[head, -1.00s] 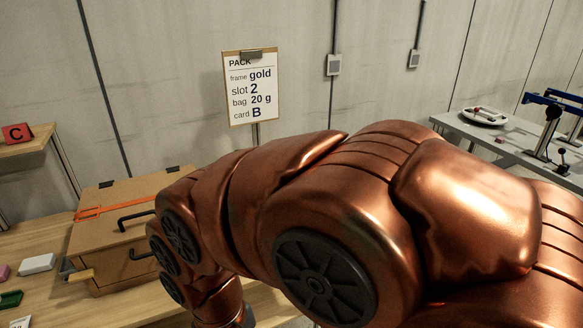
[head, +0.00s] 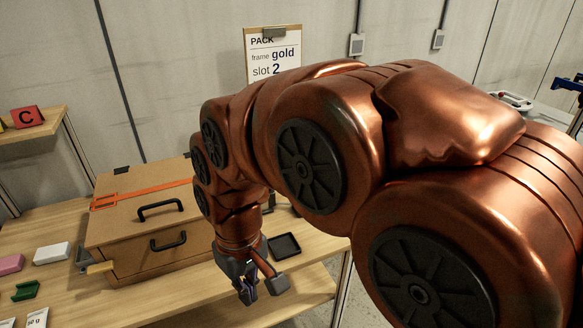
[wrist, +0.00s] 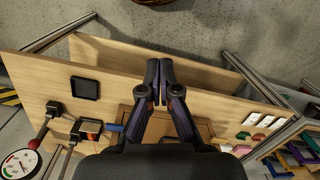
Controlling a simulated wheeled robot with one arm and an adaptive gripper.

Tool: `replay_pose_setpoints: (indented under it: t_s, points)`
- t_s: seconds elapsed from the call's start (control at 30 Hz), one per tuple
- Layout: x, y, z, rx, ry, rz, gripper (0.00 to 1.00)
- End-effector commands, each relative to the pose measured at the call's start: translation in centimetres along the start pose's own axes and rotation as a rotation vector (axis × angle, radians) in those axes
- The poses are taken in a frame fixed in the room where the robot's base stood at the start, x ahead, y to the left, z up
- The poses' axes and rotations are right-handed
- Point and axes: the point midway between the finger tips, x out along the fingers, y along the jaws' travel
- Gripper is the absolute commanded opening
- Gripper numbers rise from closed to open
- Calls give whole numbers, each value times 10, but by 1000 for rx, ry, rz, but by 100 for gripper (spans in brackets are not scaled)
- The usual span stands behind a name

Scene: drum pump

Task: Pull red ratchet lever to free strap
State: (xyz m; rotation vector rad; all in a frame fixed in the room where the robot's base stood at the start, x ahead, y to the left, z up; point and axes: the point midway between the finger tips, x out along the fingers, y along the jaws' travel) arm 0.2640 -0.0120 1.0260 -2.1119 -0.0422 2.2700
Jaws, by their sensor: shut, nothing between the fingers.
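An orange strap (head: 150,190) lies across the lid of a tan box (head: 130,228) on the wooden table. An orange-red piece (head: 104,202), perhaps the ratchet, is at the strap's left end; I cannot tell its lever apart. My gripper (head: 249,293) points down in front of the box's right side, apart from the strap. In the wrist view its two fingers (wrist: 160,70) are together, with nothing between them. Part of the box (wrist: 125,115) shows beneath them, and the strap is not clear there.
White (head: 52,253), pink (head: 10,264) and green (head: 27,290) blocks lie left. Bare tabletop (head: 130,302) is in front.

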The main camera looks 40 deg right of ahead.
Motion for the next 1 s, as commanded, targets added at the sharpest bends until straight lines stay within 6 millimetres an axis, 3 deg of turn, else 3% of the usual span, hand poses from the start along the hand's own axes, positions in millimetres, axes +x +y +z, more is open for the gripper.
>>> replay_pose_setpoints:
  t_s: [0.1, 0.27, 0.5, 0.67, 0.8, 1.0]
  points:
    - [-6, 18, -53, 13, 64, -27, 0]
    - [-18, 51, -117, 22, 154, -48, 0]
    - [-33, 128, -202, 42, 296, -48, 0]
    - [-39, 195, -247, 62, 389, -26, 0]
    - [-41, 262, -275, 81, 466, 9, 0]
    - [-43, 349, -294, 103, 553, 68, 0]
